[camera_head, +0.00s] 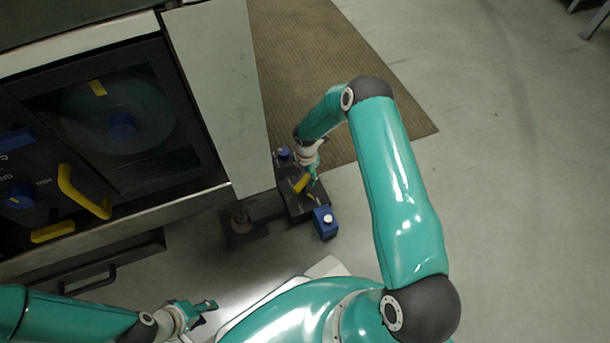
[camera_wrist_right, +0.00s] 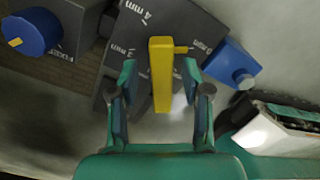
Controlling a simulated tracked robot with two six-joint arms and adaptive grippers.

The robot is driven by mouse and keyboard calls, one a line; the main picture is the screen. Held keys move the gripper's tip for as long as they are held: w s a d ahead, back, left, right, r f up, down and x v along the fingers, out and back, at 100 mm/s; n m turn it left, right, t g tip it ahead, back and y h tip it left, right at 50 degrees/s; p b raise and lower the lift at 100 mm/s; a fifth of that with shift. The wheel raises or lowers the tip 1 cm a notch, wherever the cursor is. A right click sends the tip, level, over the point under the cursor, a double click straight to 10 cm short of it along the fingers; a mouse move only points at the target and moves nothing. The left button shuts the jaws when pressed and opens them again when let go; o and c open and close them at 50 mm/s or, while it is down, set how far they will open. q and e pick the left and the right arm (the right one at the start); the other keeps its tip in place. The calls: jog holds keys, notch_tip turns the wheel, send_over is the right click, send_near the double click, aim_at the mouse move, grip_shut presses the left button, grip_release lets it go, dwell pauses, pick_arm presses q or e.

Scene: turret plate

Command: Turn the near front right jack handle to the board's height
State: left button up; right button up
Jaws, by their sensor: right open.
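The yellow jack handle (camera_head: 301,183) sits on a dark jack block (camera_head: 309,203) on the floor beside the machine's corner. In the right wrist view the handle (camera_wrist_right: 162,78) stands lengthwise between my open right gripper's fingers (camera_wrist_right: 160,78), with a gap on each side. A small yellow pointer (camera_wrist_right: 181,49) juts from it toward a mm scale on the dark plate (camera_wrist_right: 160,20); "4 mm" is legible. In the head view my right gripper (camera_head: 311,173) is at the handle. My left gripper (camera_head: 208,308) is low at the left, away from the jack; its finger gap is unclear.
A blue block (camera_head: 326,223) is close beside the jack, and a blue knob (camera_head: 284,154) is on its far side. The machine's pale board (camera_head: 222,85) overhangs near the jack. A brown mat (camera_head: 300,60) lies behind. Open floor (camera_head: 510,180) is at the right.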

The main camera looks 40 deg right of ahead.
notch_tip(320, 180, up, 12)
dwell(0.6)
jog(key=shift+f, duration=0.1)
